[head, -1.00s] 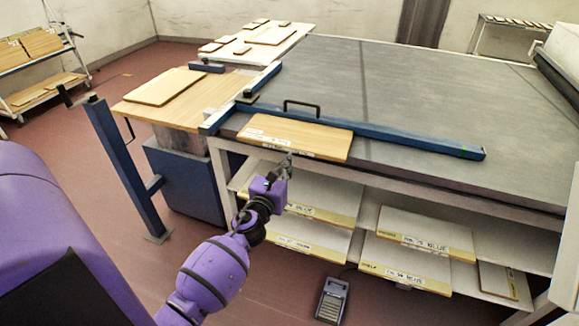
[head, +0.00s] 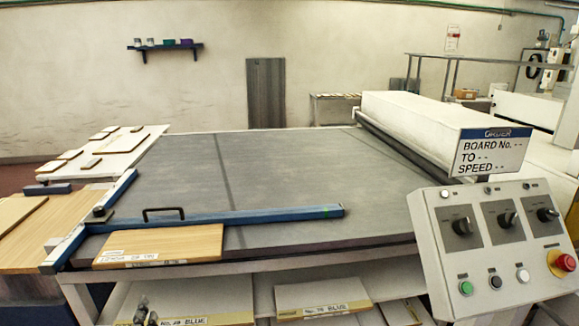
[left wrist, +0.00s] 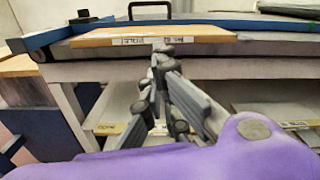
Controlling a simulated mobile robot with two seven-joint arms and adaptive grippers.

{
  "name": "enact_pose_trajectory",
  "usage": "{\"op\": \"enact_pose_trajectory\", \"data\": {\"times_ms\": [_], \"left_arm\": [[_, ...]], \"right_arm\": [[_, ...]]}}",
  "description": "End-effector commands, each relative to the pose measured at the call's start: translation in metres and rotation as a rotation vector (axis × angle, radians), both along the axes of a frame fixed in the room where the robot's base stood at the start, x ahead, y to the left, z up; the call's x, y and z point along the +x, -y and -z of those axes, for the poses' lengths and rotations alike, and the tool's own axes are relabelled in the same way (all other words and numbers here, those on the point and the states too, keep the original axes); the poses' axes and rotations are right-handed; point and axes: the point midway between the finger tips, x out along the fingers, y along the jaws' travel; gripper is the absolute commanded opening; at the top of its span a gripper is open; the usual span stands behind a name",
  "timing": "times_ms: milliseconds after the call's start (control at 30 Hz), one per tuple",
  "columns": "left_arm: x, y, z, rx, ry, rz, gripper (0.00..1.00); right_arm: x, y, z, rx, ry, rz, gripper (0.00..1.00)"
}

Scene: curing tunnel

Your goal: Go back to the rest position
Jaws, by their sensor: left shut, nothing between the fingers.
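My left gripper (head: 146,314) shows only at its tips at the bottom edge of the head view, in front of the shelf under the table. In the left wrist view the gripper (left wrist: 160,52) is shut and empty, its fingertips just in front of the labelled front edge of a wooden board (left wrist: 190,33). In the head view that board (head: 160,246) lies at the table's front left corner, against the blue fence bar (head: 250,217) with a black handle. Whether the fingertips touch the board I cannot tell. My right gripper is not in view.
The grey table (head: 290,180) fills the middle. A control panel (head: 500,245) with knobs and a red button stands at the right, below an order sign (head: 492,152). Labelled boards lie on the shelf (head: 264,290) below. A wooden side table (head: 28,245) adjoins at the left.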

Motion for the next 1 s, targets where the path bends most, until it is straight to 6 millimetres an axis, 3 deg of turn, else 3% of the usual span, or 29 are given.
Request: {"op": "enact_pose_trajectory", "data": {"times_ms": [133, 267, 367, 500, 600, 700, 800, 1000], "left_arm": [[-0.003, 0.010, 0.016, -0.518, 0.069, -0.019, 0.00], [-0.032, 0.032, 0.056, -1.117, 0.090, -0.098, 0.00], [-0.072, 0.057, 0.094, -1.592, 0.094, -0.232, 0.00], [-0.150, 0.106, 0.145, -2.212, 0.117, -0.546, 0.00], [-0.206, 0.140, 0.169, -2.498, 0.147, -0.789, 0.00], [-0.255, 0.167, 0.181, -2.631, 0.158, -0.967, 0.00], [-0.290, 0.181, 0.187, -2.653, 0.156, -1.059, 0.00], [-0.317, 0.180, 0.193, -2.634, 0.166, -1.115, 0.00]], "right_arm": [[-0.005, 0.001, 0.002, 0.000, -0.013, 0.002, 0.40], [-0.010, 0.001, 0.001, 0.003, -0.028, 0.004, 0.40], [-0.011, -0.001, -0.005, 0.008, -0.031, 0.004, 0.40], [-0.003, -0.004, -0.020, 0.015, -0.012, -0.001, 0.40], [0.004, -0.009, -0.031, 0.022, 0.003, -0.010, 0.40], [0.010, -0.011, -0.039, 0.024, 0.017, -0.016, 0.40], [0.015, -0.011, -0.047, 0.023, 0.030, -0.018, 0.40], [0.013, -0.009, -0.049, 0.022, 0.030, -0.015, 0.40]]}}
